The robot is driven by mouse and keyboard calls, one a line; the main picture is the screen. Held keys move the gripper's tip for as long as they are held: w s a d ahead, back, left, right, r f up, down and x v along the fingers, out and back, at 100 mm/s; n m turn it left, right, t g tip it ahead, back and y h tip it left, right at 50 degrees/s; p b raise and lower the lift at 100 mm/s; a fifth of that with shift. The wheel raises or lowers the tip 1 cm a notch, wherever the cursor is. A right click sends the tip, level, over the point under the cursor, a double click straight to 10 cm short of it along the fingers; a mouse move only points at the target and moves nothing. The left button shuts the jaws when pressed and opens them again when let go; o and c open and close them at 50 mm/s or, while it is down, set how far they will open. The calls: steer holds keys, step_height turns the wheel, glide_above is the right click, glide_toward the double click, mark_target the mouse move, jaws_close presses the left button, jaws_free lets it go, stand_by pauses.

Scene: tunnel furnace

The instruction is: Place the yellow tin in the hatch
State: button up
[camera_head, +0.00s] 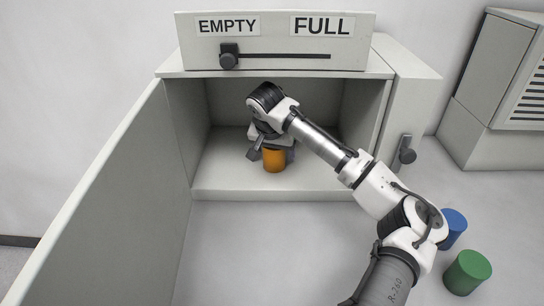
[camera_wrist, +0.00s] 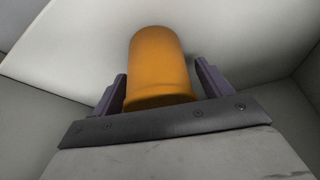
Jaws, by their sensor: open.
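The yellow tin (camera_head: 273,160), orange-yellow in colour, stands upright inside the open hatch (camera_head: 225,180), near the middle of its floor. My gripper (camera_head: 269,158) is inside the hatch at the tin. The wrist view shows the tin (camera_wrist: 158,65) between the two dark fingers of my gripper (camera_wrist: 160,85). The fingers are open, with a gap visible on each side of the tin. The tin's top is partly hidden by my gripper in the head view.
The hatch door (camera_head: 110,205) stands open at the left. A slider knob (camera_head: 229,60) sits under the EMPTY label (camera_head: 227,26), away from the FULL label (camera_head: 322,26). A blue tin (camera_head: 455,226) and a green tin (camera_head: 467,272) stand at the right. A handle (camera_head: 405,153) is right of the opening.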

steer(key=shift+r+b, duration=0.15)
steer(key=shift+b, duration=0.15)
steer(key=s+a+r+b, duration=0.1)
steer(key=s+a+b, duration=0.2)
steer(key=s, duration=0.9)
steer(key=shift+a, duration=0.2)
